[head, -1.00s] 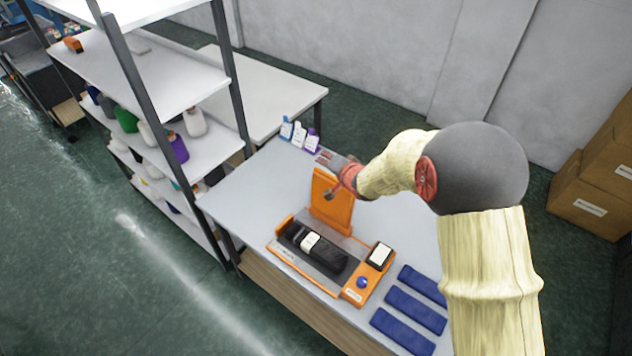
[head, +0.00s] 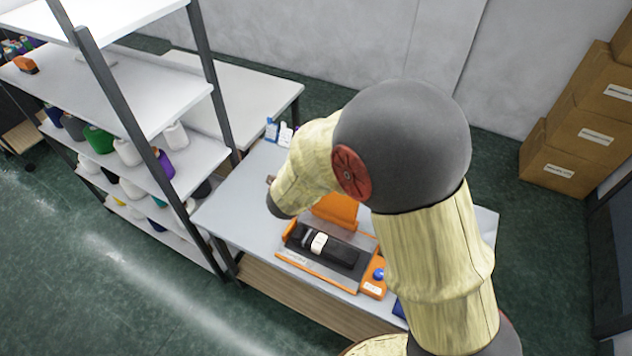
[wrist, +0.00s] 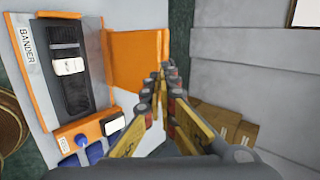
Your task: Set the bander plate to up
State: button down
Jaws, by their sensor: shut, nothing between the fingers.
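The orange bander plate (head: 337,209) stands raised at the back edge of the bander (head: 290,262). In the head view my arm hides its upper part. In the wrist view the plate (wrist: 137,58) is an orange panel beside the bander base (wrist: 33,75), which is labelled BANDER. A dark piece with a white band (wrist: 70,66) lies in the base. My gripper (wrist: 162,72) is shut and empty, with its tips in front of the plate's right edge in the wrist view. I cannot tell whether they touch. My arm mostly hides the gripper in the head view.
An orange control box with a blue button (head: 378,274) sits at the bander's right. Blue folded pieces (wrist: 96,150) lie beside it. Small labelled bottles (head: 272,128) stand at the table's back. A shelf of yarn cones (head: 100,140) is left; cartons (head: 560,160) are right.

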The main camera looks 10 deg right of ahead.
jog(key=w+d+f+m+g, duration=0.1)
jog(key=w+d+f, duration=0.5)
jog(key=d+f, duration=0.2)
jog(key=shift+f+g+h+p, duration=0.3)
jog(key=shift+f+h, duration=0.1)
jog(key=shift+f, duration=0.1)
jog(key=shift+w, duration=0.1)
jog(key=w+p, duration=0.1)
jog(key=p, duration=0.1)
jog(key=w+d+p, duration=0.1)
jog(key=p, duration=0.1)
jog(key=shift+d+r+g+y+p, duration=0.25)
jog(key=shift+r+g+y+p, duration=0.05)
jog(key=shift+g, duration=0.1)
jog(key=shift+w+d+f, duration=0.3)
jog(key=shift+w+d, duration=0.3)
jog(key=shift+w, duration=0.25)
